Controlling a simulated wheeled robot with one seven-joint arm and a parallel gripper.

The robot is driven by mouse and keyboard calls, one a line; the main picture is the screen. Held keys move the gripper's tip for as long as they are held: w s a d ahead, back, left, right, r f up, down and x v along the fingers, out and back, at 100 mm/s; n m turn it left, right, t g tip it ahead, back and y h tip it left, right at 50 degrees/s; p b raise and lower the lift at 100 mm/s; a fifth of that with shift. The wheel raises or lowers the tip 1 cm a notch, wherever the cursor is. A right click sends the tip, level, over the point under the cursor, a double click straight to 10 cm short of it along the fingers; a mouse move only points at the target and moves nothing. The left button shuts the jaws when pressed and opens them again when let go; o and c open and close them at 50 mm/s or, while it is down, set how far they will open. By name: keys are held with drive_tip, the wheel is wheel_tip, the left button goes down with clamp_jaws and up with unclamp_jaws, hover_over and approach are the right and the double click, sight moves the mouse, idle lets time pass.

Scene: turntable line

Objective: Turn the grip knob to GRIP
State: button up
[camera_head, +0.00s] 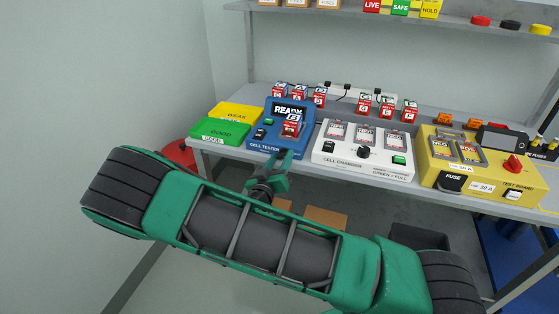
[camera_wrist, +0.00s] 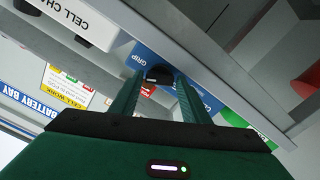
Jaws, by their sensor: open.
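The blue cell tester (camera_head: 269,129) stands on the bench; its display reads READY, and a red-and-white labelled cell (camera_head: 291,129) sits in it. In the wrist view, upside down, a black knob (camera_wrist: 158,75) is on the tester's blue face beside the label GRIP (camera_wrist: 135,57). My gripper (camera_head: 284,160) is open at the tester's front. In the wrist view its two green fingers stand either side of the knob; I cannot tell whether they touch it. The knob's setting cannot be read, and in the head view the knob is hidden behind my gripper.
The white cell charger (camera_head: 362,160) stands close right of the tester, with the yellow test board (camera_head: 480,182) beyond it. Green GOOD (camera_head: 219,131) and yellow WEAK (camera_head: 237,112) trays are at left. Several labelled cells stand behind. The bench's front edge runs just below the tester.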

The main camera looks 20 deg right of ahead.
drive_tip(key=c, duration=0.8)
drive_tip(key=shift+m, duration=2.9)
drive_tip(key=o, duration=0.8)
drive_tip(key=shift+s, duration=0.1)
drive_tip(key=v, duration=1)
drive_tip(key=shift+s+a, duration=0.25)
